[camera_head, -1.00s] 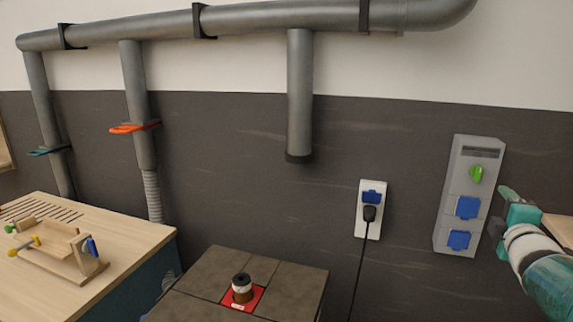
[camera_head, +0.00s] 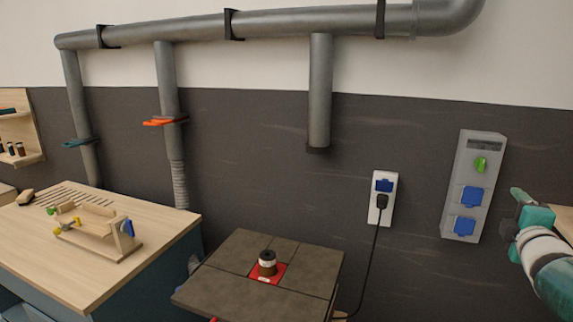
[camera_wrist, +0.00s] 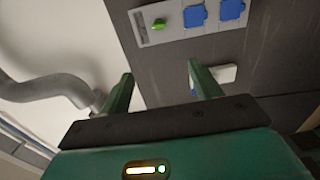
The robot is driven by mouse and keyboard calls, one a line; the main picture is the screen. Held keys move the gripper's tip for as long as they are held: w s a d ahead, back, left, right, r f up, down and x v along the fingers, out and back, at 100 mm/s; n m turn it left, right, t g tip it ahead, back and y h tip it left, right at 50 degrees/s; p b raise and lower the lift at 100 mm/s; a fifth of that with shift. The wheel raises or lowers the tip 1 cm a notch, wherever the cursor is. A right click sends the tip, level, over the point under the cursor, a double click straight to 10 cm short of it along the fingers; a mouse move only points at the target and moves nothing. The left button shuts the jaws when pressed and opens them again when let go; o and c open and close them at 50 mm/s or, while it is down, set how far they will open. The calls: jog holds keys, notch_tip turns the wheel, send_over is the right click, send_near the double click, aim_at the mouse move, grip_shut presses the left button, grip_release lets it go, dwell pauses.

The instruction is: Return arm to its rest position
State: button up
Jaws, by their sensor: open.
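My arm shows at the right edge of the head view, with my gripper (camera_head: 516,205) at its end, pointing up and left. In the wrist view my gripper (camera_wrist: 160,88) has its two green fingers wide apart with nothing between them. That panel, with a green knob and two blue sockets, shows beyond the fingers in the wrist view (camera_wrist: 150,23).
A table with a dark top (camera_head: 215,283) and a red insert stands at centre bottom. A wooden workbench (camera_head: 75,268) holding a wooden jig (camera_head: 95,232) is at left. A white socket (camera_head: 375,210) holds a black plug. Grey pipes (camera_head: 320,100) run along the wall.

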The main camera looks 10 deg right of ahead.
jog(key=s+a+f+m+g+y, duration=0.1)
jog(key=a+f+m+g+y, duration=0.15)
jog(key=a, duration=0.55)
jog(key=s+a+f+m+g+y, duration=0.1)
jog(key=a+f+m, duration=0.25)
jog(key=a, duration=0.45)
jog(key=s+a+f+m+g+y, duration=0.1)
jog(key=s+a+f+m+g, duration=0.15)
jog(key=a, duration=0.55)
jog(key=s+a+f+m+g+y, duration=0.2)
jog(key=s+a, duration=0.3)
jog(key=a, duration=0.3)
jog(key=s+a+f+m+g+y, duration=0.2)
jog(key=s+a+f, duration=0.2)
jog(key=a, duration=0.3)
jog(key=shift+s+a, duration=0.35)
jog(key=shift+s, duration=0.5)
